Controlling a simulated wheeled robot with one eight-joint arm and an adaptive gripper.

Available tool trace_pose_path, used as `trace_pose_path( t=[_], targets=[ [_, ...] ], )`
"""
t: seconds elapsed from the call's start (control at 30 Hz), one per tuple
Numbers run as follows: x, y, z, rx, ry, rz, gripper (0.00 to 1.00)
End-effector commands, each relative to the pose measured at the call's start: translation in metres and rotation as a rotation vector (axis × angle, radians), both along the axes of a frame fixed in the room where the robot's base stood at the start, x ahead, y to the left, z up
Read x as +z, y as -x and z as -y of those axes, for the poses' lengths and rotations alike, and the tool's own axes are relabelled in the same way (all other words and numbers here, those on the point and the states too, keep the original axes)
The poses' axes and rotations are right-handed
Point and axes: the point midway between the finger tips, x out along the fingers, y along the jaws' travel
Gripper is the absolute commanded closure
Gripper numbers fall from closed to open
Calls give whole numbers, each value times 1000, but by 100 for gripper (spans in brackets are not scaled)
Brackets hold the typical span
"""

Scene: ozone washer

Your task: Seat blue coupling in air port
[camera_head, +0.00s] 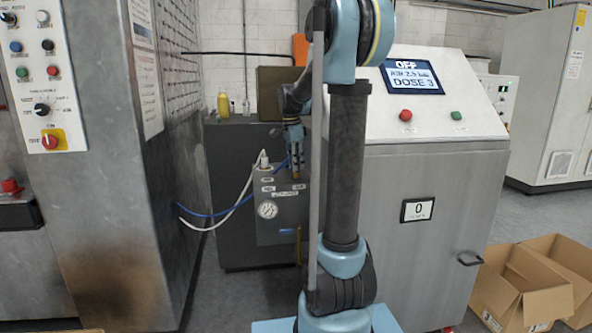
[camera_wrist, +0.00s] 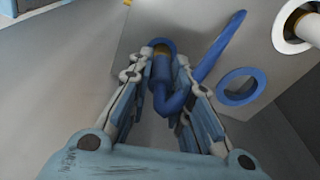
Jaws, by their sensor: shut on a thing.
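The blue coupling (camera_wrist: 162,68) is between the two fingers of my gripper (camera_wrist: 163,82) in the wrist view. It has a brass-coloured part at its far end, and a blue hose (camera_wrist: 212,48) bends from it up to the right. My gripper (camera_head: 296,173) is shut on it, over the top of a grey box (camera_head: 283,222) in the head view. An empty blue-ringed opening (camera_wrist: 238,87) lies right of the coupling, apart from it. I cannot tell which opening is the air port, or whether the coupling's tip touches the box.
A white-ringed port (camera_wrist: 298,28) with a fitting in it is at the upper right; a white fitting (camera_head: 263,158) and hose also show on the box. The box has a gauge (camera_head: 267,210). The console (camera_head: 430,225) stands right, a steel cabinet (camera_head: 105,215) left.

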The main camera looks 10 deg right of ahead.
Motion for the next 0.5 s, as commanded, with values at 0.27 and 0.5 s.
trace_pose_path(
  t=[0.27,0.5],
  targets=[
    [-19,0,0,0,0,0,100],
    [-21,0,0,0,0,0,77]
  ],
)
